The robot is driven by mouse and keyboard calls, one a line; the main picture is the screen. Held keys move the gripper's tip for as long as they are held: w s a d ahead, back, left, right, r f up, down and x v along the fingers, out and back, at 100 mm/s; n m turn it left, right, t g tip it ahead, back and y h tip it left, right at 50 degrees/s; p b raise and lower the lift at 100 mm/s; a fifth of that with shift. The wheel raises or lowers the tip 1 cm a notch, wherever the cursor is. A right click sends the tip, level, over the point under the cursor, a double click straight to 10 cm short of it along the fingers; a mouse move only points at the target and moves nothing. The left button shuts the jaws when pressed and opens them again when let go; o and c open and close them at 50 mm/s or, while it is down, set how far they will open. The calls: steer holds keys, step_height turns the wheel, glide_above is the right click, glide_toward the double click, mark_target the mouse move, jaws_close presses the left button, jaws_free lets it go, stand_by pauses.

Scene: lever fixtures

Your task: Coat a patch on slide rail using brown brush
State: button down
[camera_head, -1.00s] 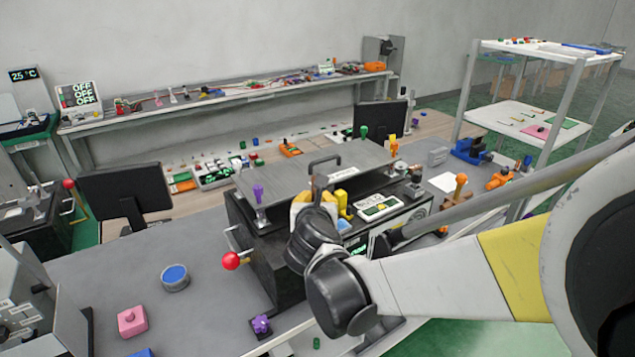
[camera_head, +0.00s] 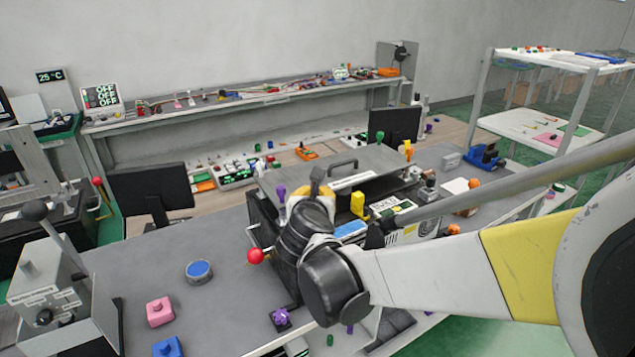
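My arm comes in from the right. Its wrist is over the front of a dark machine with a grey top plate (camera_head: 345,170) on the bench. My gripper (camera_head: 317,182) shows only as a small dark end beyond the wrist, in front of that plate. Its fingers are mostly hidden, so I cannot tell whether it is open or holds anything. I cannot make out a brown brush. No part can be surely told as the slide rail, and no coated patch can be made out.
A red ball lever (camera_head: 256,256) sticks out at the machine's left. A blue-topped round tin (camera_head: 199,271), a pink block (camera_head: 160,311) and a purple knob (camera_head: 281,317) are on the grey bench. A grey lever box (camera_head: 50,290) stands at left.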

steer(key=shift+a+r+p, duration=0.15)
steer(key=shift+r+p, duration=0.4)
steer(key=shift+r, duration=0.4)
steer(key=shift+r+p, duration=0.9)
steer(key=shift+r, duration=0.45)
steer(key=shift+f, duration=0.1)
steer(key=s+d+f+m+h+b, duration=0.1)
steer(key=s+d+f+b, duration=0.1)
steer(key=d, duration=0.5)
steer(key=s+d+f+m+h+b, duration=0.1)
steer(key=s+d+f+b, duration=0.1)
steer(key=s+d+f, duration=0.2)
steer(key=s+d+f+m+h+b, duration=0.1)
steer(key=s+d+f+b, duration=0.1)
steer(key=d+f, duration=0.5)
steer(key=s+d, duration=0.1)
steer(key=d, duration=0.2)
steer(key=shift+d+g+h, duration=0.2)
steer(key=shift+g+h, duration=0.1)
